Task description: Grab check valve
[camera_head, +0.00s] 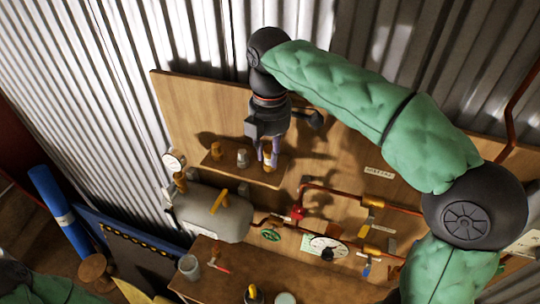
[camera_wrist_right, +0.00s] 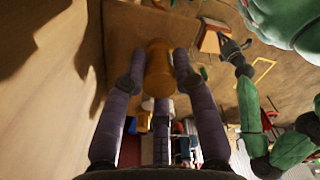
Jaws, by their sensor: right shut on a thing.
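A brass fitting, which I take to be the check valve (camera_wrist_right: 159,68), is between the purple-grey fingers of my right gripper in the right wrist view. My right gripper (camera_head: 268,153) is shut on it, pointing down at the right end of the small wooden shelf (camera_head: 228,167). In the head view the brass piece shows only partly behind the fingers. I cannot tell whether it still touches the shelf. My left arm shows at the right of the right wrist view, with what looks like its dark gripper end (camera_wrist_right: 232,48); its fingers are too small to read.
On the shelf, left of my gripper, stand a brass fitting (camera_head: 216,150) and a grey fitting (camera_head: 243,158). Below are a grey tank (camera_head: 215,213) with a gauge (camera_head: 173,161) and copper pipes with a red valve (camera_head: 297,212). A wooden board stands close behind; a workbench (camera_head: 225,286) lies below.

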